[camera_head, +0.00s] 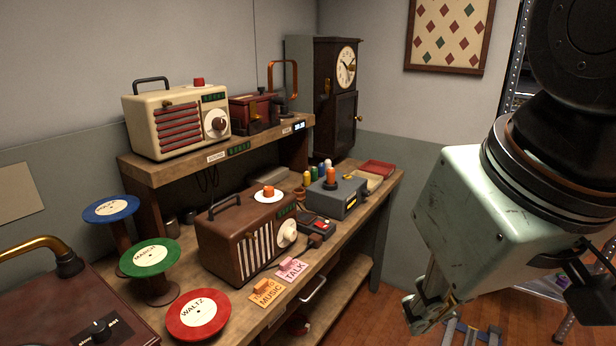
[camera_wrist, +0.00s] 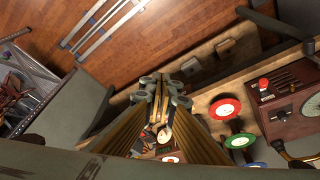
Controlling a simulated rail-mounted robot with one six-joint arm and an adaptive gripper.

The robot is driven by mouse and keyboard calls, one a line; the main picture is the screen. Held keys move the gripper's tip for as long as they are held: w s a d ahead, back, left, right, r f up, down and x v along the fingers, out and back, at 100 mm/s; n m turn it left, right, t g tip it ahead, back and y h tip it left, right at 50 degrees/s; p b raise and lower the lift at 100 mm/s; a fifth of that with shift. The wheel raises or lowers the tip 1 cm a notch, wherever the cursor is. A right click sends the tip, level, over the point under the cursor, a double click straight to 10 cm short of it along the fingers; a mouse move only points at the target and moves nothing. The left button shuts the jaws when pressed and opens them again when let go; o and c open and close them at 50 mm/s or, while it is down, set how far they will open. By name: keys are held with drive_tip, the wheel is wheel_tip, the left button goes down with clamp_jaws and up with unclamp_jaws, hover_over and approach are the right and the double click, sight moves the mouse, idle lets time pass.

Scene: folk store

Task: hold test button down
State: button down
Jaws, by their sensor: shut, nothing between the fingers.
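My gripper (camera_head: 428,308) hangs at the right in the head view, apart from the bench and in front of it. Its fingers are closed together with nothing between them, and they also show in the wrist view (camera_wrist: 160,88). No button carries a readable "test" label. Candidates are an orange button (camera_head: 268,190) on a white disc atop the brown radio (camera_head: 240,238), an orange knob (camera_head: 331,175) on the grey box (camera_head: 338,197), a red button (camera_head: 198,82) on the cream radio (camera_head: 170,122), and a small black box with red (camera_head: 316,228). My gripper touches none of them.
Red (camera_head: 198,314), green (camera_head: 149,257) and blue (camera_head: 111,208) labelled discs stand at the bench's left, beside a brown turntable cabinet (camera_head: 60,310). MUSIC (camera_head: 266,292) and TALK (camera_head: 292,270) cards lie on the front edge. A clock (camera_head: 336,100) stands behind.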

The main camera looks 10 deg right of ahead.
drive_tip(key=w+a+r+m+y+p, duration=0.1)
drive_tip(key=w+r+p, duration=0.15)
drive_tip(key=w, duration=0.45)
drive_tip(key=w+a+r+m+p, duration=0.1)
drive_tip(key=w+r+m, duration=0.1)
drive_tip(key=w+r, duration=0.35)
drive_tip(key=w+a+r+m+y+p, duration=0.1)
drive_tip(key=w+a+r+p, duration=0.1)
drive_tip(key=w, duration=0.7)
drive_tip(key=w+d+r+m+t+y+p, duration=0.1)
drive_tip(key=w+d+m+p, duration=0.15)
drive_tip(key=w, duration=1.05)
drive_tip(key=w+d+r+m+y+p, duration=0.1)
drive_tip(key=w+m+p, duration=0.25)
drive_tip(key=w, duration=0.95)
drive_tip(key=w+d+f+m+t+p, duration=0.1)
drive_tip(key=w+d+f+m+p, duration=0.15)
drive_tip(key=w, duration=0.45)
drive_tip(key=w+d+f+m+p, duration=0.1)
drive_tip(key=w+d+f+m, duration=0.1)
drive_tip(key=w+d, duration=0.35)
drive_tip(key=w+d+f+m+t+p, duration=0.1)
drive_tip(key=w+f+m+p, duration=0.1)
drive_tip(key=w, duration=0.7)
drive_tip(key=w+d+f+m+t+p, duration=0.1)
drive_tip(key=w+d+f+m+p, duration=0.3)
drive_tip(key=w+d+f, duration=0.9)
drive_tip(key=shift+w+d+f+m+p, duration=0.15)
drive_tip(key=shift+w+f+m+p, duration=0.25)
drive_tip(key=shift+w+m, duration=0.4)
